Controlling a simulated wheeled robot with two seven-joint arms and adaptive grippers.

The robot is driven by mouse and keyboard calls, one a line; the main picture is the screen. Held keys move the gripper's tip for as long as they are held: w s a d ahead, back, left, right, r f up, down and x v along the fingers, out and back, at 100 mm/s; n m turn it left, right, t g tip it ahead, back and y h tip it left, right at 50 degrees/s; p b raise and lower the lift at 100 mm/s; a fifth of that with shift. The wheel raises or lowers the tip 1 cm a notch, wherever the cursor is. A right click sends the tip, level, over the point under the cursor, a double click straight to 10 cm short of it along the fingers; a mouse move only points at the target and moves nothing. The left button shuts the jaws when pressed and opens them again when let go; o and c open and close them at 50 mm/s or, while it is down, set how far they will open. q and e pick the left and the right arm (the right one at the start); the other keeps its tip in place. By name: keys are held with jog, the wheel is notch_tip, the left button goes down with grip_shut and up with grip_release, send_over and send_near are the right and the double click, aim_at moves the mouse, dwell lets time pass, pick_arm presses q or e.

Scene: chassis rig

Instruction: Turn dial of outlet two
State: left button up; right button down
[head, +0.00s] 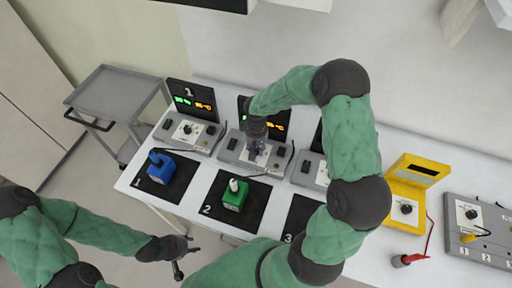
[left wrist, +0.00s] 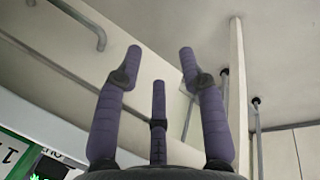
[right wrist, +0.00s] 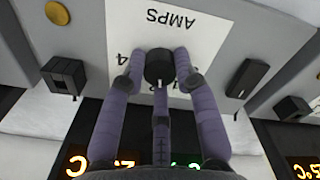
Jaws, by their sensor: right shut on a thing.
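Outlet two (head: 254,151) is the middle grey unit on the bench, behind the black mat marked 2. Its dial is the black knob (right wrist: 159,65) on a white plate marked AMPS in the right wrist view. My right gripper (right wrist: 160,72) points down at the plate, its fingers around the knob and shut on it. In the head view my right gripper (head: 256,146) hides the dial. My left gripper (head: 182,262) hangs in front of the bench, away from the units. Its fingers stand apart and empty in the left wrist view (left wrist: 160,70).
Outlet one (head: 190,132) stands to the left, with a blue block (head: 161,169) on its mat. A green block (head: 235,195) sits on mat 2. A yellow meter (head: 407,200) and a grey panel (head: 474,226) stand to the right. A grey cart (head: 112,94) is at the left.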

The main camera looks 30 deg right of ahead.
aim_at(256, 149)
jog(key=n+p, duration=0.1)
jog(key=n, duration=0.4)
jog(key=shift+n, duration=0.3)
dwell(0.4)
jog(key=c, duration=0.9)
grip_release()
jog(key=shift+c, duration=0.2)
jog(key=shift+r, duration=0.1)
notch_tip(256, 149, up, 12)
